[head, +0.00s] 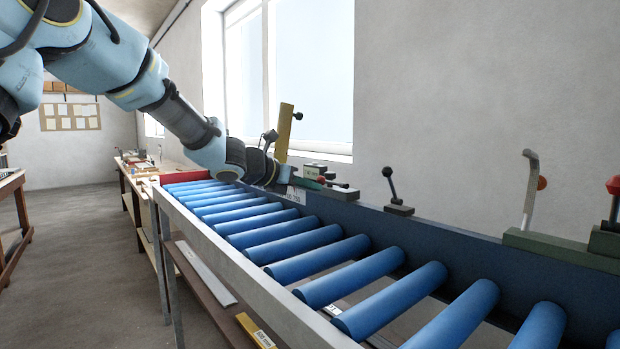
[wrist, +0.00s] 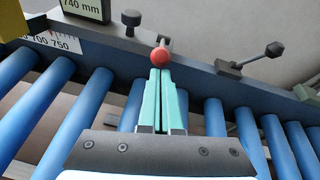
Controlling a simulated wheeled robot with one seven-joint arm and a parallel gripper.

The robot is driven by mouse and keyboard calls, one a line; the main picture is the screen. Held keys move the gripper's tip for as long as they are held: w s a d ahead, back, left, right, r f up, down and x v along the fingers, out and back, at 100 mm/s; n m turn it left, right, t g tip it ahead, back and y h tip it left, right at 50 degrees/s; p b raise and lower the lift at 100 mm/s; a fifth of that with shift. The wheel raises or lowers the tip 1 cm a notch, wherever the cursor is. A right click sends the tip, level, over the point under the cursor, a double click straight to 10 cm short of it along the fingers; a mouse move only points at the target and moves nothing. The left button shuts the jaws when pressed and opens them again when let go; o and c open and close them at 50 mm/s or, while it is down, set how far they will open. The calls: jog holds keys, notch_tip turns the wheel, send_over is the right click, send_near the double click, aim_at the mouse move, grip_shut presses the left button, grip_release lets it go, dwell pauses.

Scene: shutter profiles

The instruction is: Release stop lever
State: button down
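A lever with a red ball knob (wrist: 161,56) sits at the rail, just beyond my fingertips in the wrist view. In the head view my gripper (head: 306,183) reaches along the rail from the left. The lever's shaft is mostly hidden behind the knob.
A blue roller conveyor (head: 292,238) runs along the wall. A black-knobbed lever (head: 389,172) stands right of the red knob. A readout marked 740 mm (wrist: 83,8) and a scale (wrist: 62,42) are left of it. A yellow upright (head: 284,132) stands behind my wrist. The rollers are empty.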

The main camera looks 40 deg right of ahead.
jog(key=shift+d+r+p, duration=0.2)
jog(key=shift+r+p, duration=0.6)
jog(key=shift+r, duration=0.2)
jog(key=shift+s+d+r+p, duration=0.1)
jog(key=shift+d+r+p, duration=0.55)
jog(key=shift+r, duration=0.25)
jog(key=shift+w+d+r+p, duration=0.1)
jog(key=shift+d+r+p, duration=0.45)
jog(key=shift+r+p, duration=0.3)
jog(key=shift+s+d+r+p, duration=0.1)
jog(key=shift+d+r+p, duration=0.5)
jog(key=shift+r, duration=0.35)
jog(key=shift+d+r, duration=0.2)
jog(key=shift+r, duration=0.1)
jog(key=shift+s+d+r, duration=0.15)
jog(key=shift+s+r, duration=0.05)
jog(key=shift+s, duration=0.05)
jog(key=shift+f, duration=0.1)
